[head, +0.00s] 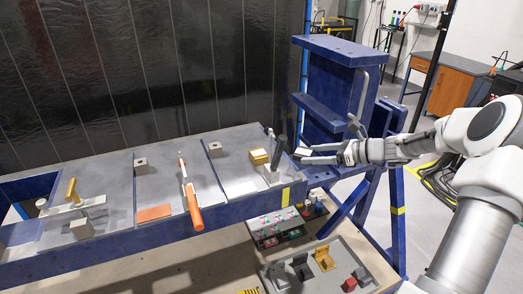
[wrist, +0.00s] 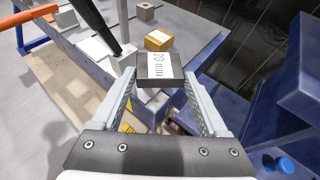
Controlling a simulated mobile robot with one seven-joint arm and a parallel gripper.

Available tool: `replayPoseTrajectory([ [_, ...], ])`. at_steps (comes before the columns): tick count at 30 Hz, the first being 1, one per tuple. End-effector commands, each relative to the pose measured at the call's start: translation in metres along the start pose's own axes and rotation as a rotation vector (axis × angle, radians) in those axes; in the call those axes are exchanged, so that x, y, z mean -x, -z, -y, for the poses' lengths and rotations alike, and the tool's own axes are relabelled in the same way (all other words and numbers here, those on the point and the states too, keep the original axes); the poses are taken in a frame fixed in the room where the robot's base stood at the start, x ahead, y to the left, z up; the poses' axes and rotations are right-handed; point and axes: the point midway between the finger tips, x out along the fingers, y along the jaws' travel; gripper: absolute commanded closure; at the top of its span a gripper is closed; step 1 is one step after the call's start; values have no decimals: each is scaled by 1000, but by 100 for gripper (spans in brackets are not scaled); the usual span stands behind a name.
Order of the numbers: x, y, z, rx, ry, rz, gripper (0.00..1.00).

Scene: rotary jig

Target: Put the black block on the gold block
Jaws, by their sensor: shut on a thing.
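The black block (wrist: 158,84) has a white label reading "20 mm" and sits between the fingertips of my gripper (wrist: 163,82). The gripper is shut on it. The gold block (head: 259,156) rests on the right part of the grey bench top; in the wrist view the gold block (wrist: 158,40), with a pale label on top, is just beyond the black block. In the head view my gripper (head: 309,153) is to the right of the gold block, near the bench's right end. The black block is hard to make out there.
A clamp with an upright black handle (head: 283,144) stands beside the gold block, close to my gripper. A blue steel stand (head: 322,85) rises behind the gripper. Grey cubes, an orange-handled tool (head: 193,208) and an orange plate (head: 154,213) lie farther left.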

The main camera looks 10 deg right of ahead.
Motion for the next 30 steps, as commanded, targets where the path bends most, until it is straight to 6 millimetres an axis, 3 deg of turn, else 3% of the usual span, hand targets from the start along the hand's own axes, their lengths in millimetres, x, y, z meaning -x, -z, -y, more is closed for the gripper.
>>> replayPoseTrajectory([
  [3,-31,-16,-1,4,-6,5,100],
  [15,-123,-55,-1,3,-4,5,100],
  [23,-146,-62,0,2,-2,3,100],
  [30,-156,-36,-1,-3,-3,3,100],
])
